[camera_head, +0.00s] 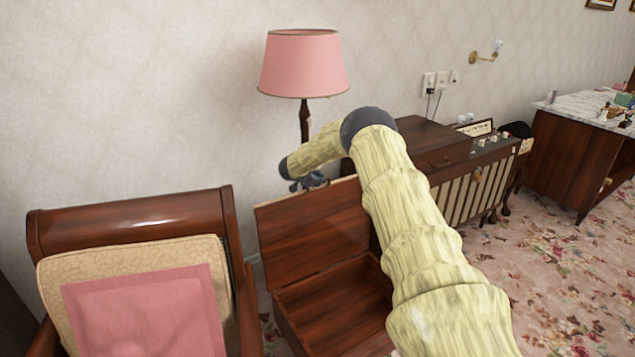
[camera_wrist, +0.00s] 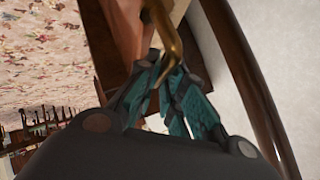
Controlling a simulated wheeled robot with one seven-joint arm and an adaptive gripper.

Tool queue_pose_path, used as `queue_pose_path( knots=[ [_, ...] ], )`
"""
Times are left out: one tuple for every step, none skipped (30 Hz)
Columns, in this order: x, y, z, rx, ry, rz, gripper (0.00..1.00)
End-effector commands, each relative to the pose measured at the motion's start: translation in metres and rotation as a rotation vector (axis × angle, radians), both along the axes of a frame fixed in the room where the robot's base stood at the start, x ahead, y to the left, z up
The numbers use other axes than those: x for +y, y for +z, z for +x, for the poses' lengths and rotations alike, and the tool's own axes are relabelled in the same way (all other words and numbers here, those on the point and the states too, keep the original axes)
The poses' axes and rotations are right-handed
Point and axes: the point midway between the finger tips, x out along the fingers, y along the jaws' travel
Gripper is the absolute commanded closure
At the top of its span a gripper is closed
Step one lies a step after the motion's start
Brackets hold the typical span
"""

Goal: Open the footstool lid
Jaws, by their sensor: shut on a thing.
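The wooden footstool (camera_head: 335,305) stands in the lower middle of the head view, with its box open and its inside showing. Its dark red-brown lid (camera_head: 310,232) is raised and stands steeply up along the back side. My gripper (camera_head: 310,182) is at the lid's upper edge, partly hidden by my arm. In the wrist view my gripper (camera_wrist: 170,95) has its teal fingers closed around a brass-coloured curved handle (camera_wrist: 166,40). The wooden surface behind it looks like the lid. My arm hides the right part of the footstool.
An armchair (camera_head: 130,225) with a pink cushion (camera_head: 145,315) stands close on the left. A pink-shaded lamp (camera_head: 303,65) stands behind the lid, near the wall. A wooden cabinet (camera_head: 430,145) is behind my arm. Flowered carpet (camera_head: 560,260) is clear on the right.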

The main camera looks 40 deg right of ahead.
Motion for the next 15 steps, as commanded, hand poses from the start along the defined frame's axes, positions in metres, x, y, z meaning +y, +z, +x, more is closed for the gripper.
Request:
queue_pose_path(
  knots=[
    [-0.0004,0.0007,0.0000,-0.001,0.000,0.000,0.86],
    [-0.0006,0.0007,0.0000,-0.001,0.000,0.000,0.81],
    [-0.0006,0.0007,-0.0002,-0.001,-0.001,0.000,0.73],
    [-0.0007,0.0006,-0.0003,-0.001,-0.001,0.000,0.68],
    [-0.0007,0.0006,-0.0004,-0.001,-0.001,0.000,0.68],
    [-0.0007,0.0005,-0.0005,-0.001,-0.001,0.000,0.68],
    [-0.0008,0.0005,-0.0006,-0.001,-0.001,0.000,0.68],
    [-0.0008,0.0004,-0.0007,-0.001,-0.001,0.000,0.68],
    [-0.0009,0.0003,-0.0009,-0.001,-0.001,0.000,0.68],
    [-0.0009,0.0003,-0.0010,-0.001,-0.001,0.000,0.68],
    [-0.0009,0.0002,-0.0010,0.000,-0.001,0.001,0.68],
    [-0.0010,0.0002,-0.0011,0.000,-0.001,0.001,0.68],
    [-0.0008,0.0003,-0.0012,0.000,-0.001,0.001,0.68],
    [-0.0005,0.0006,-0.0012,0.000,-0.001,0.001,0.68],
    [0.0004,0.0014,-0.0014,0.000,-0.001,0.001,0.68]
  ],
)
